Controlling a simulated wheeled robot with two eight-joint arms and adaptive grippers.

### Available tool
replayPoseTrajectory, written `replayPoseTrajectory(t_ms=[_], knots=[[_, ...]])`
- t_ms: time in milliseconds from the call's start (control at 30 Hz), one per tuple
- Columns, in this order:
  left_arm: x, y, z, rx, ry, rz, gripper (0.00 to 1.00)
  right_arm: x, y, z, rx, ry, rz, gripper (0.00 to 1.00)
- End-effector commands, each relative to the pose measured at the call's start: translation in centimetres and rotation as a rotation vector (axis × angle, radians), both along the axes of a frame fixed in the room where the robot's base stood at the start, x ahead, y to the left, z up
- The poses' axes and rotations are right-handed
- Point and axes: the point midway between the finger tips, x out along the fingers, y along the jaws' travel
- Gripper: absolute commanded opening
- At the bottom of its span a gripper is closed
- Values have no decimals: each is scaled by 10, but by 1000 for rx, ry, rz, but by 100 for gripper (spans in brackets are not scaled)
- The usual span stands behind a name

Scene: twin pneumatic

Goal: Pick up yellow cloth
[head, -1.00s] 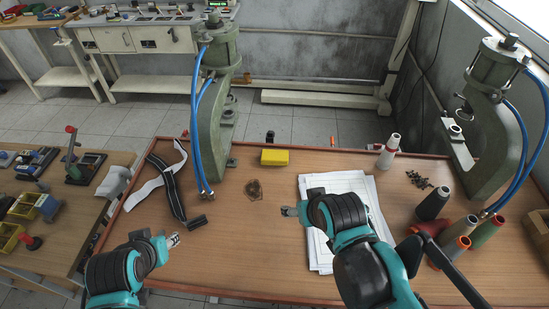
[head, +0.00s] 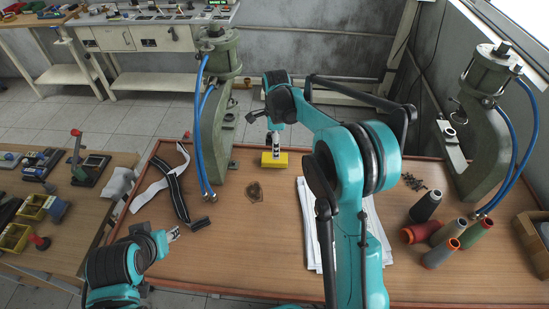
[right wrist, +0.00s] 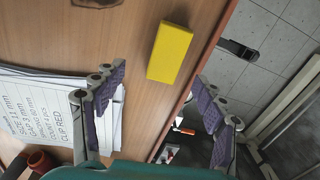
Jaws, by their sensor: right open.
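The yellow cloth (head: 266,164) is a folded, block-like yellow piece on the wooden table near its far edge, right of the left press. My right gripper (head: 276,148) is above it in the head view and partly covers it. In the right wrist view the yellow cloth (right wrist: 170,53) lies ahead of the open fingers of the right gripper (right wrist: 158,78), within the gap between them. The fingers are empty. I cannot tell the remaining height. My left gripper (head: 172,234) is low over the table's left side, away from the cloth; its fingers are too small to judge.
Green presses (head: 213,130) and (head: 487,130) with blue hoses stand left and right. Paper sheets (right wrist: 40,110) and several thread cones (head: 425,207) are on the right. The table's far edge is close behind the cloth.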

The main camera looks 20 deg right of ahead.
Motion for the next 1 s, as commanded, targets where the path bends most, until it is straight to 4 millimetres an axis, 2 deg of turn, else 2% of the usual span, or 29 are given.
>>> replayPoseTrajectory(t_ms=[100, 467, 733, 1000], knots=[[0, 0, 2, 0, 0, 0, 39, 8, 0, -11, 1, 22, -68, 72], [0, 0, -8, 0, 0, 0, 39, 12, 0, -47, 1, 26, -84, 72], [0, 0, -22, 0, 0, 0, 39, 18, -1, -86, 1, 26, -83, 72], [0, 0, -21, 0, 0, 0, 39, 17, -1, -91, 1, 26, -82, 72]])
